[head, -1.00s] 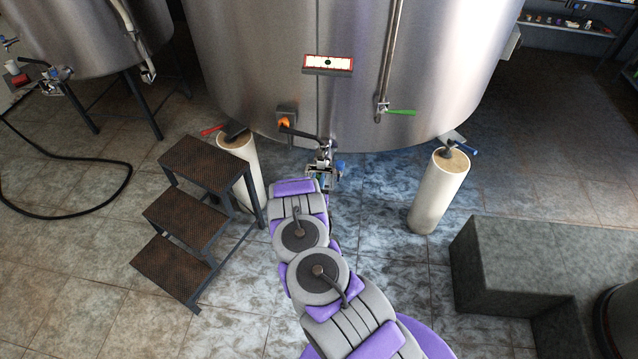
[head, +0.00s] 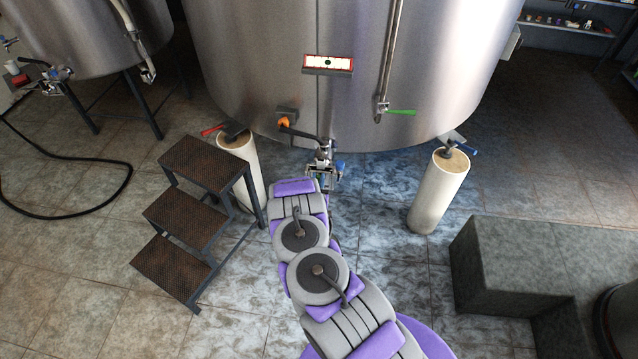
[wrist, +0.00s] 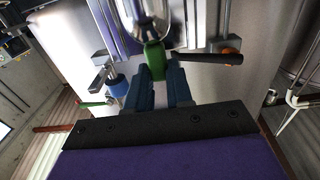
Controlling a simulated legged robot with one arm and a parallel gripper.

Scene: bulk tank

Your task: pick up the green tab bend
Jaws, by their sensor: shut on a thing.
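The green tab bend (wrist: 153,54) shows at the top centre of the wrist view, a small green piece just below a shiny steel fitting (wrist: 147,18). My gripper (wrist: 160,72) has its two dark blue fingers closed on the green piece from below in that view. The bend appears to touch the steel fitting, though I cannot tell how they join.
The big steel tank (head: 250,60) fills the back. An orange-handled lever (wrist: 222,57) and a blue-bodied valve (wrist: 117,86) lie close beside the fingers. Dark steps (head: 205,165) stand left, a pale post (head: 438,195) right. A grey block (head: 510,260) is front right.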

